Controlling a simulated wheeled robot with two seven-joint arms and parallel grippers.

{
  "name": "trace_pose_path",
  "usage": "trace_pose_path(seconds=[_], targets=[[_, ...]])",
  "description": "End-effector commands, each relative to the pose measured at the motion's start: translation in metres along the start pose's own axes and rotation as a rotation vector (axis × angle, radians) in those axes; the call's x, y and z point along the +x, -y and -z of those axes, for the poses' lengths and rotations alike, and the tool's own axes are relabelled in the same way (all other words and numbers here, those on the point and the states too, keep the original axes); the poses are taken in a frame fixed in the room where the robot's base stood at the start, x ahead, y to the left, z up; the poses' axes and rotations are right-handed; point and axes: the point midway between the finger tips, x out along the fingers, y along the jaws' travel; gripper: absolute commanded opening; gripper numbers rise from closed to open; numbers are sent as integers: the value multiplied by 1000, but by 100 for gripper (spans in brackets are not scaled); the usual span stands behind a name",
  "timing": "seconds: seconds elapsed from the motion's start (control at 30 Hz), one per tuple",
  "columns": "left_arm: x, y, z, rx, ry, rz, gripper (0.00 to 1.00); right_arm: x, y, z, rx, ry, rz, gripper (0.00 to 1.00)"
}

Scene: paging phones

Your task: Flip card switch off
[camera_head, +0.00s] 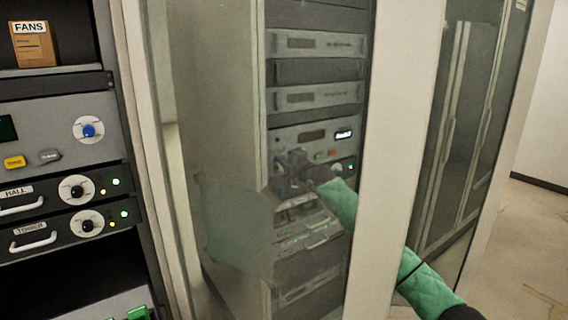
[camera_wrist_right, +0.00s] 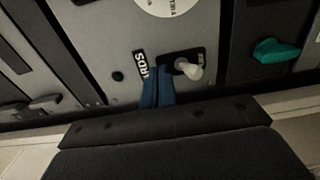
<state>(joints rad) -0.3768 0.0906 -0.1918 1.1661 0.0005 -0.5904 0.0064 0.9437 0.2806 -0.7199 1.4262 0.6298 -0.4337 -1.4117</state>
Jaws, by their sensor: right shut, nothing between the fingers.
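A small white toggle switch (camera_wrist_right: 190,70) sits on a dark plate on a grey panel in the right wrist view. A dark label with white letters, partly covered and turned over in the picture, lies beside it. My right gripper (camera_wrist_right: 157,88) has its blue fingers together and empty, just left of the toggle; I cannot tell whether they touch it. In the head view, my right gripper (camera_head: 294,170) is in front of the grey panel (camera_head: 290,140) in the middle rack, dim behind glass. My left gripper is not in view.
A glass-fronted cabinet with a pale door post (camera_head: 395,130) stands around my right arm. A teal knob (camera_wrist_right: 275,50) is right of the toggle. At left, a rack holds a HALL unit (camera_head: 75,190), a lower unit (camera_head: 85,228) and a FANS box (camera_head: 33,44). Floor is clear at far right.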

Motion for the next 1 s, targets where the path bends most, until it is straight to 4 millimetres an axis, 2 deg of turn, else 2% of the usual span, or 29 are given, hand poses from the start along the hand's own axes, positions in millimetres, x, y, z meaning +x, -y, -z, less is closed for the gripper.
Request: trace_pose_path(seconds=[0.27,1.0], targets=[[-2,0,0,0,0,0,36,-9,-1,0,0,0,1,0],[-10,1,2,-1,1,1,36,-69,-2,0,-1,0,1,0]])
